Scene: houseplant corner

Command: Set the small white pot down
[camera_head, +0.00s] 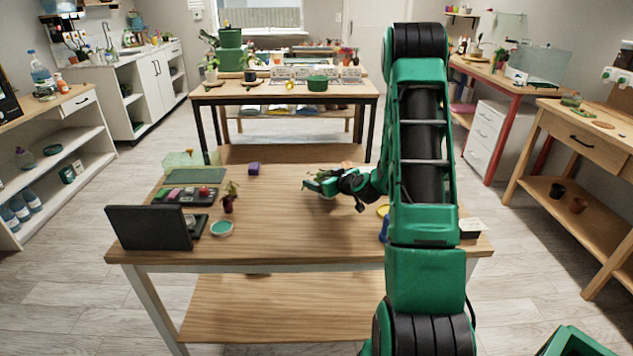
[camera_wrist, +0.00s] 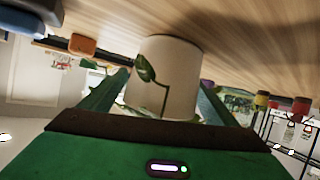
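In the wrist view, which looks upside down, the small white pot (camera_wrist: 178,70) sits between the two green fingers of my gripper (camera_wrist: 166,88). The fingers lie against its sides and look shut on it. A thin stem with green leaves (camera_wrist: 146,68) shows in front of the pot. In the head view my gripper (camera_head: 320,184) is low over the middle of the wooden table (camera_head: 290,235). The pot is mostly hidden there by the gripper. I cannot tell whether its base touches the table.
A dark laptop-like screen (camera_head: 148,228), a teal-topped dish (camera_head: 222,228), a small dark-red potted plant (camera_head: 229,204), a dark tray (camera_head: 185,196) and a purple block (camera_head: 254,169) stand on the left. A white-topped box (camera_head: 471,228) is at the right. The front middle is clear.

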